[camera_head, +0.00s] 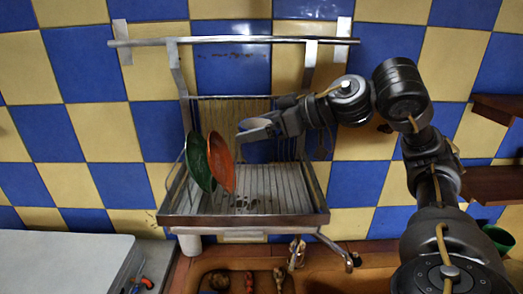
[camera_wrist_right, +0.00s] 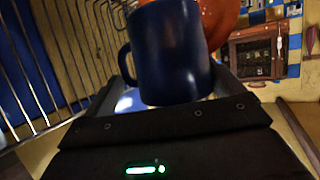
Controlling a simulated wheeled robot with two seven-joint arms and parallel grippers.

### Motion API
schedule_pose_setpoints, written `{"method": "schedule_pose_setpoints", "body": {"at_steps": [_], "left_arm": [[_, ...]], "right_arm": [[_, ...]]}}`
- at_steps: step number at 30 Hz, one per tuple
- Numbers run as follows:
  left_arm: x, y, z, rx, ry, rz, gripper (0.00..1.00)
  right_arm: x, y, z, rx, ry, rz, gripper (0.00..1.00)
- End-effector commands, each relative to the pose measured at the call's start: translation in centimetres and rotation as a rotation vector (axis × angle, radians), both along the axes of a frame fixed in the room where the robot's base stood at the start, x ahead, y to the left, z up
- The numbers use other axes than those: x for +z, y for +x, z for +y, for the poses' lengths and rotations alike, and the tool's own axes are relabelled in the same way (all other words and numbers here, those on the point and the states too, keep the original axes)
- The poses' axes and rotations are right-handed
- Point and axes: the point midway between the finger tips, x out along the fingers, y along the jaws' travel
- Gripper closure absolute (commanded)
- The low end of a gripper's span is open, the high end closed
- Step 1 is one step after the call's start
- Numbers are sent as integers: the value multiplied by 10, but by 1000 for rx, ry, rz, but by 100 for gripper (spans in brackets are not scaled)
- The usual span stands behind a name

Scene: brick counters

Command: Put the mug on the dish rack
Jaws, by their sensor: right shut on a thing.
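The dark blue mug (camera_wrist_right: 170,55) fills the middle of the right wrist view, its handle on the left side. My right gripper (camera_head: 254,131) is shut on it, with grey fingers at either side of the mug. In the head view the gripper reaches in from the right, in front of the rack's back wires and above its tray. The mug is hard to tell from the blue tiles there. The metal dish rack (camera_head: 250,221) hangs on the wall, with its slatted tray below the gripper. My left gripper is not in view.
A green plate (camera_head: 197,160) and an orange plate (camera_head: 222,163) stand upright at the rack's left, close to the gripper. The right part of the tray is clear. A wall rail (camera_head: 230,40) runs above. A sink (camera_head: 240,266) with a tap lies below.

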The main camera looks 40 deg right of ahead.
Motion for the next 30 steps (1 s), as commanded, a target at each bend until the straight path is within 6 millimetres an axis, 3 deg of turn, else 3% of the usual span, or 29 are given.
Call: {"method": "schedule_pose_setpoints", "body": {"at_steps": [1,6,17,24,30], "left_arm": [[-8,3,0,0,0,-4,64],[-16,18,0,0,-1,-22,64],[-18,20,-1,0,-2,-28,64],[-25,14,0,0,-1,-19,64],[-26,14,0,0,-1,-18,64]], "right_arm": [[-14,5,-6,-6,3,6,35],[-33,18,-18,-4,3,3,35],[-42,26,-24,-1,2,-2,35],[-67,28,-26,0,2,2,35],[-76,28,-26,-1,0,-2,35]]}}
